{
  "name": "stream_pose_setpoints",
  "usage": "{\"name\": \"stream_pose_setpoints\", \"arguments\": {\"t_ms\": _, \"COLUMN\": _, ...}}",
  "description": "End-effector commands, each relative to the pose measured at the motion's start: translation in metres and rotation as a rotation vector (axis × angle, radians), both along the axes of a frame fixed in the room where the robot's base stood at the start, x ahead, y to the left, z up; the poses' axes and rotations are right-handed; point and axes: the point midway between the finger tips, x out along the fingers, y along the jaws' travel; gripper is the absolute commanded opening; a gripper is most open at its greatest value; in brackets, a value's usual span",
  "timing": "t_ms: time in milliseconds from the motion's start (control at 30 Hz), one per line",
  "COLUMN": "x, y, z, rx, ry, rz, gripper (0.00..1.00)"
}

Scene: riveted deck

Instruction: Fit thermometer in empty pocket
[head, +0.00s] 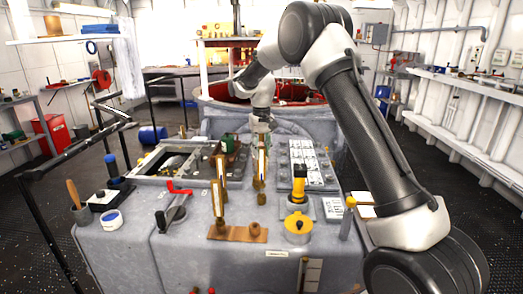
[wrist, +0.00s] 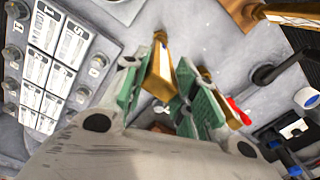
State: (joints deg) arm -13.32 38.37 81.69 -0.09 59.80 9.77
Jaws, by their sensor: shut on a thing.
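My gripper (head: 262,128) reaches down over the grey machine block, and its green-padded fingers fill the middle of the wrist view (wrist: 172,95). It is shut on a brass-cased thermometer (head: 262,160) with a pale face, which also shows between the pads in the wrist view (wrist: 160,72). The thermometer is close to upright. A short brass fitting (head: 261,198) is just below it; I cannot tell whether they touch. A second thermometer (head: 217,202) stands on the left of a brown plate (head: 238,235). The plate's right fitting (head: 253,229) has nothing standing in it. Another brass piece (head: 221,165) stands behind.
A yellow valve (head: 298,225) and yellow-black tool (head: 299,182) stand at right. A labelled panel (head: 303,160) lies behind them. An open hatch (head: 175,162) is at back left.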

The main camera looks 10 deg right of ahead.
Motion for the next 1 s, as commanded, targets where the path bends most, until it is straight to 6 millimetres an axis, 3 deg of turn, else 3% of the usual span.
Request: {"name": "stream_pose_setpoints", "arguments": {"t_ms": 1000, "x": 0.0, "y": 0.0, "z": -0.019, "rx": 0.0, "ry": -0.001, "rz": 0.0, "gripper": 0.04}}
